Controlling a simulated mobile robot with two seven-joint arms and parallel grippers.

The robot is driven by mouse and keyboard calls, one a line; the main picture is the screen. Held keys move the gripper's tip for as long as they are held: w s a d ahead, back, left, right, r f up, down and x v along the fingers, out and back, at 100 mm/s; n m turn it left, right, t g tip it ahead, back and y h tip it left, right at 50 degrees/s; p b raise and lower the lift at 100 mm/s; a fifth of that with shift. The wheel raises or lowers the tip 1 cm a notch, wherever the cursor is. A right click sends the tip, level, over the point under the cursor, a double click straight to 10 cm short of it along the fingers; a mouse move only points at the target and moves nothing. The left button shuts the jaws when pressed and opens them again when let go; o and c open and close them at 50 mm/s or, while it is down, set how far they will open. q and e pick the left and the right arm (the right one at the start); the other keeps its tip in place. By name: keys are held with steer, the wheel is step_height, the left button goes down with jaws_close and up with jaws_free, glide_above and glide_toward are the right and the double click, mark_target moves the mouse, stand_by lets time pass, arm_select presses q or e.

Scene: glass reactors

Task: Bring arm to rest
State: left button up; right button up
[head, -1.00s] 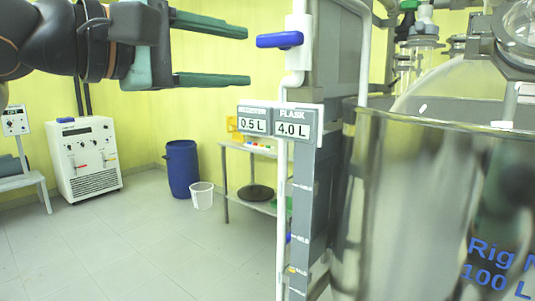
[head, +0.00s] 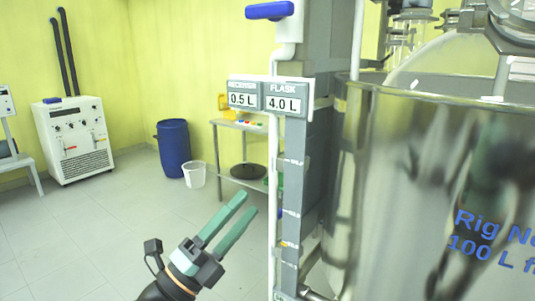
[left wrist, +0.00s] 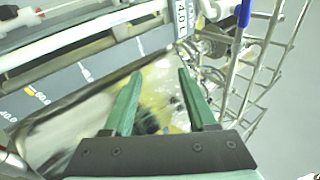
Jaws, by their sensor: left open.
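My left gripper (head: 240,214) is low in the middle of the head view, with its green fingers apart and nothing between them. It points up and to the right, just left of the grey scale column. In the left wrist view the open fingers (left wrist: 156,85) also show empty, with the scale column (left wrist: 75,75) to their left. The blue valve handle (head: 270,10) is at the top of the head view, well above the gripper, lying level. My right gripper is in neither view.
A large glass vessel (head: 395,190) fills the right side. Beside it, the column carries a panel (head: 270,96) reading 0.5 L and 4.0 L. A blue barrel (head: 173,148), white bucket (head: 194,174), steel table (head: 222,140) and white cabinet (head: 72,138) stand farther back. The floor at left is clear.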

arm_select(q)
steer(key=s+a+f+n+g+y, duration=0.1)
steer(key=s+a+f+n+y, duration=0.15)
steer(key=f+n+y, duration=0.6)
steer(key=s+a+f+n+g+y, duration=0.1)
steer(key=s+a+f+n, duration=0.15)
steer(key=f+n, duration=0.75)
steer(key=s+a+f+n+y, duration=0.2)
steer(key=a+f+n+y, duration=0.15)
steer(key=f, duration=1.15)
steer(key=s+f+n+g+y+p, duration=0.1)
steer(key=s+f+n+g, duration=0.45)
steer(key=s+f, duration=0.7)
steer(key=s+a+r+y+p, duration=0.1)
steer(key=s+a+r+p, duration=0.1)
steer(key=r+p, duration=0.8)
steer(key=shift+s+a+r+p, duration=0.15)
steer(key=shift+a+r+p, duration=0.15)
steer(key=shift+a+p, duration=0.65)
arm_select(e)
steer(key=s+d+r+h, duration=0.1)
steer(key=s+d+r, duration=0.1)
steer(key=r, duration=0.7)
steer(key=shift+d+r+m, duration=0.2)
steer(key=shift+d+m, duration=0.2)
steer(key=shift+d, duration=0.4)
arm_select(q)
steer(key=shift+d, duration=0.1)
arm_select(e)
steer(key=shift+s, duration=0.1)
